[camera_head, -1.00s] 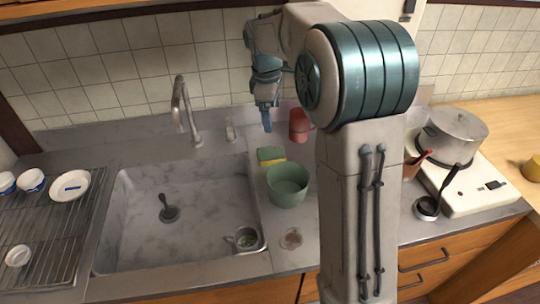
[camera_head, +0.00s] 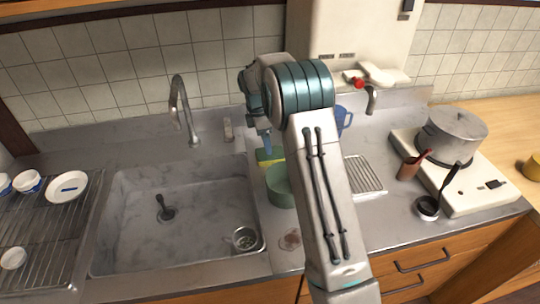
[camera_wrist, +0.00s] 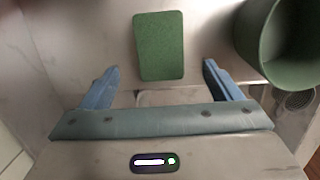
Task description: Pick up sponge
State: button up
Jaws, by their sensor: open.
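The sponge (camera_head: 268,156) is green on top with a yellow layer below. My gripper (camera_wrist: 158,78) is open and empty, with the fingers wide apart. In the head view my gripper (camera_head: 266,143) points down just above the sponge.
The green bowl (camera_head: 281,190) stands close beside the sponge, and in the wrist view the bowl (camera_wrist: 250,40) is at upper right. The sink (camera_head: 122,215) lies to the left, with a faucet (camera_head: 180,105) behind it. A pot (camera_head: 455,135) sits on the stove at right.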

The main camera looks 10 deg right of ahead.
aim_at(270, 156)
jog(key=shift+d+f+p, duration=0.25)
jog(key=shift+f, duration=0.7)
jog(key=shift+d+f+p, duration=0.25)
jog(key=shift+f, duration=0.75)
jog(key=shift+d+f+p, duration=0.25)
jog(key=shift+f, duration=0.7)
jog(key=c, duration=1.1)
